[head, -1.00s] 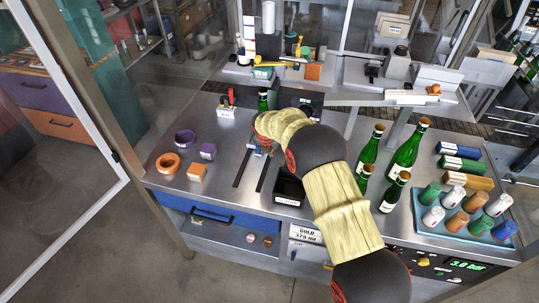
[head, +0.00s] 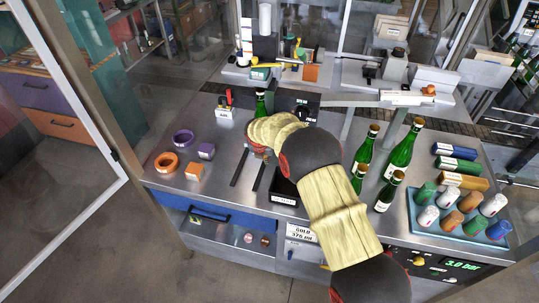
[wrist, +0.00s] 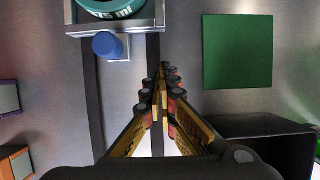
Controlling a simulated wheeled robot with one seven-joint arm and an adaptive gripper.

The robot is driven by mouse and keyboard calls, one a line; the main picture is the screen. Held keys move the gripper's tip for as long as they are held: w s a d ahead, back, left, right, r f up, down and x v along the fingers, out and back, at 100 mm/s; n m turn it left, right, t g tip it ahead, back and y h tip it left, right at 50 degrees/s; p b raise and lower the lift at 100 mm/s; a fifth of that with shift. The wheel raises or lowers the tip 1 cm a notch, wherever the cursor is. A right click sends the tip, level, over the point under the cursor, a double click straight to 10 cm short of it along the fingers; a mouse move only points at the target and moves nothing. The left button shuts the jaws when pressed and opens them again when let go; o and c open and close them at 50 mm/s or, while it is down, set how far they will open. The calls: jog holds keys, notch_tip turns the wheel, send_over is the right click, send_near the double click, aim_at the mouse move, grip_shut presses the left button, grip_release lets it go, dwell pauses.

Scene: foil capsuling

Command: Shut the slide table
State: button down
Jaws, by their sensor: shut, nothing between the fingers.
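The slide table shows in the wrist view as a grey metal plate (wrist: 143,22) at the top, with a blue knob (wrist: 107,44) on its near edge and a teal ring marked "75 ml" on it. Two dark rails (wrist: 91,100) run from it across the steel top; they also show in the head view (head: 240,167). My gripper (wrist: 168,72) is shut and empty, its fingertips just off the plate's near edge and right of the knob. In the head view my arm hides most of the slide table, and the gripper is hard to make out there.
A black open bin (head: 284,193) stands right of the rails, close to my arm. Green bottles (head: 401,148) stand further right, beside a tray of capsules (head: 418,224). Orange and purple rings (head: 167,162) and small blocks lie at the left. A green square (wrist: 237,52) lies right of the gripper.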

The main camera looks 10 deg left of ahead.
jog(key=v, duration=1)
jog(key=s+d+r+m+b, duration=0.4)
jog(key=s+d+r+m, duration=0.45)
jog(key=d, duration=0.35)
jog(key=s+d+r+m+b, duration=0.3)
jog(key=s+d+r+m, duration=0.6)
jog(key=d, duration=0.3)
jog(key=s+d+f+m+b, duration=0.1)
jog(key=s+d+m+b, duration=0.1)
jog(key=s+m, duration=0.3)
jog(key=s+d+f+m+b, duration=0.2)
jog(key=s+d+m, duration=0.3)
jog(key=s, duration=0.6)
jog(key=s+d+f+m+t+b, duration=0.1)
jog(key=s+d+f+m+b, duration=0.1)
jog(key=s+m, duration=0.5)
jog(key=shift+s+d, duration=0.65)
jog(key=shift+s, duration=0.2)
jog(key=shift+a+m, duration=0.1)
jog(key=shift+m, duration=0.15)
